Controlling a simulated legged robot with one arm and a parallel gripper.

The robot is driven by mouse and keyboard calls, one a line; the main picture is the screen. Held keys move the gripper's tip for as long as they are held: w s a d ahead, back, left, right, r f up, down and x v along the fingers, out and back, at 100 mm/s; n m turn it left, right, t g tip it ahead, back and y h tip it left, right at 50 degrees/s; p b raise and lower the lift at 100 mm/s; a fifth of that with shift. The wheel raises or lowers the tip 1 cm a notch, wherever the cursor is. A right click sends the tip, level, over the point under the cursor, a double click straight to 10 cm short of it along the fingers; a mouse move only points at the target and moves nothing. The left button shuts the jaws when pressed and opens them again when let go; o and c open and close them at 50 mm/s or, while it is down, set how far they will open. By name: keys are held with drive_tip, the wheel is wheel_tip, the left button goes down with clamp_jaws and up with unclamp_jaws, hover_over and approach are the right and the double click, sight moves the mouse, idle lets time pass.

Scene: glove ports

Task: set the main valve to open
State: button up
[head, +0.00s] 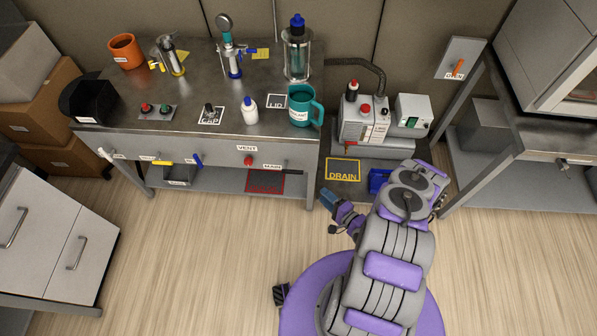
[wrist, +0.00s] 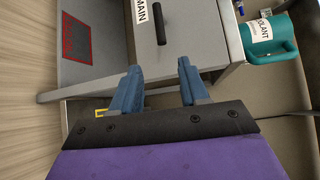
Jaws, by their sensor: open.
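The main valve shows as a short dark handle (head: 293,171) on the front of the workbench, right of the MAIN label (head: 271,167). In the wrist view the black handle (wrist: 160,23) lies lengthwise alongside the MAIN label (wrist: 142,12), so it sits level along the bench front. My gripper (head: 330,198) is in front of the bench's right end, below and right of the handle. In the wrist view its blue fingers (wrist: 158,68) are apart with nothing between them. The handle is ahead of the fingertips, not touched.
A red VENT knob (head: 248,161) is left of the main handle. A teal coolant jug (head: 306,107) stands above on the bench's right corner. The bench leg (head: 311,190) is close to my gripper. A yellow DRAIN square (head: 342,170) lies to the right. The floor in front is clear.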

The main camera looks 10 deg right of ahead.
sight(298, 172)
drive_tip(key=shift+b+x, duration=1.8)
drive_tip(key=shift+x, duration=6.55)
drive_tip(key=shift+d+r, duration=0.1)
drive_tip(key=shift+r, duration=0.05)
clamp_jaws()
